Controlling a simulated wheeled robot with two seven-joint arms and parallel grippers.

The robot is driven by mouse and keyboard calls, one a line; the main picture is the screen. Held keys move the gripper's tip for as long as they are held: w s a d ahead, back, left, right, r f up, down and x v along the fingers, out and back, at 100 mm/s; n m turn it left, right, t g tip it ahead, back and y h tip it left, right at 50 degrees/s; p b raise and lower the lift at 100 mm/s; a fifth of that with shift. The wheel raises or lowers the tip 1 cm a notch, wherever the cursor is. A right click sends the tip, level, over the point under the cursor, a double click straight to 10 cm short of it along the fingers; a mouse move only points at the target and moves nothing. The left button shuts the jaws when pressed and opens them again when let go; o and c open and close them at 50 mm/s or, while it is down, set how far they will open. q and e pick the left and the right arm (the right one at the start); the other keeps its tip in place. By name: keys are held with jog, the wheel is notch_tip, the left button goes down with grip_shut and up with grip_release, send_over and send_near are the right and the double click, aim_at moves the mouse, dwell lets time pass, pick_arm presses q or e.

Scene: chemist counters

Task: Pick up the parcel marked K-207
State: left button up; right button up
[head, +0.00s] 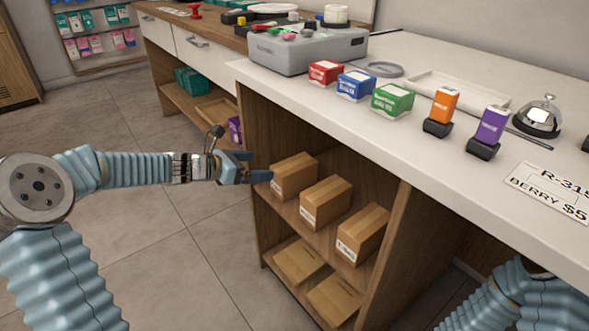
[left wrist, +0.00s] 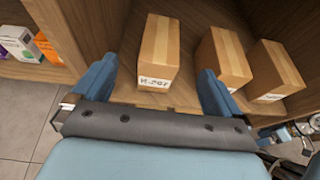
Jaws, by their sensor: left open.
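Three brown cardboard parcels stand in a row on the upper shelf under the counter. The leftmost parcel (head: 294,177) has a white label that looks like K-207 in the left wrist view (left wrist: 158,52). The middle parcel (head: 326,203) and the right parcel (head: 362,234) have labels too small or covered to read surely. My left gripper (head: 257,167) is open at the shelf front, its fingers pointing in. In the left wrist view its fingers (left wrist: 157,72) are on either side of the leftmost parcel, with gaps. The right gripper is out of view.
Flat cartons (head: 300,261) lie on the lower shelf. A wooden upright (head: 384,247) bounds the shelf on the right. The counter top (head: 440,75) overhangs above, with small boxes, a grey device (head: 309,49) and a bell (head: 538,118). The floor in front is clear.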

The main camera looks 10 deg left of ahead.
aim_at(286, 167)
pick_arm(q)
jog(key=x, duration=1.2)
jog(key=shift+w+d+f, duration=0.1)
jog(key=shift+d+f, duration=0.1)
jog(key=shift+f, duration=0.3)
jog(key=shift+c, duration=0.2)
jog(key=c, duration=1.2)
